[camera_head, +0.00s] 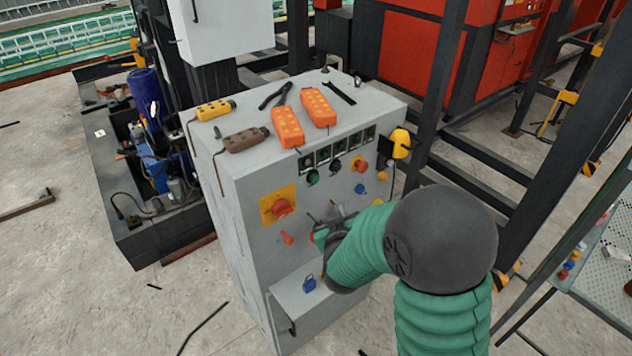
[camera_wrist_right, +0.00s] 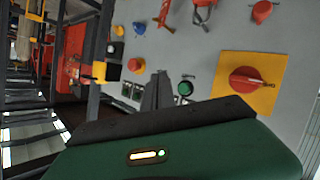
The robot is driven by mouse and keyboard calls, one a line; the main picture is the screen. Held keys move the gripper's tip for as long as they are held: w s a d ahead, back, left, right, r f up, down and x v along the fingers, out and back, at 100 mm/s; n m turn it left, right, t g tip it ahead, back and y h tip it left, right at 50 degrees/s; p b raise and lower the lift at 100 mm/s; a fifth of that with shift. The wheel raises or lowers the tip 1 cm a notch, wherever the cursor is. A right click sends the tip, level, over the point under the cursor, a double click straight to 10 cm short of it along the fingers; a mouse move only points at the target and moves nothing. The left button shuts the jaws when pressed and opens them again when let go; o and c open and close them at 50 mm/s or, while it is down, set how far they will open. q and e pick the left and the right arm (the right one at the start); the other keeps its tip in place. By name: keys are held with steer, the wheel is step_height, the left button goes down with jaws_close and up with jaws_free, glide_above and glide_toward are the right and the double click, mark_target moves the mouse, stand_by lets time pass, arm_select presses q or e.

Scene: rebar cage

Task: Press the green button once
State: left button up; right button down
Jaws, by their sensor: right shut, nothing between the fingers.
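The green button (camera_head: 313,177) is a small round knob on the front panel of a grey control cabinet, below a row of small dark displays. In the right wrist view, the green button (camera_wrist_right: 184,88) sits just right of my finger tips, with nothing covering it. My right gripper (camera_head: 332,214) is in front of the panel, lower than the green button in the head view. Its dark fingers (camera_wrist_right: 159,88) are together and empty. Whether they touch the panel cannot be told. My left gripper is not in view.
A red rotary switch on a yellow plate (camera_head: 280,207) is left of the gripper. A red button (camera_head: 361,166) and blue button (camera_head: 360,188) are to the right. Orange remotes (camera_head: 288,128) and tools lie on the cabinet top. Dark steel posts (camera_head: 435,90) stand at the right.

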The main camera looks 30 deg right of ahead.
mark_target(316, 179)
steer(key=shift+s+d+r+h, duration=0.15)
steer(key=shift+d+r+h, duration=0.35)
steer(key=shift+d, duration=0.3)
steer(key=w+p, duration=0.1)
steer(key=w, duration=0.7)
steer(key=shift+w+a, duration=0.4)
steer(key=shift+a, duration=0.05)
steer(key=shift+w+p, duration=0.15)
steer(key=shift+p, duration=0.15)
stand_by(1.0)
steer(key=shift+w, duration=0.25)
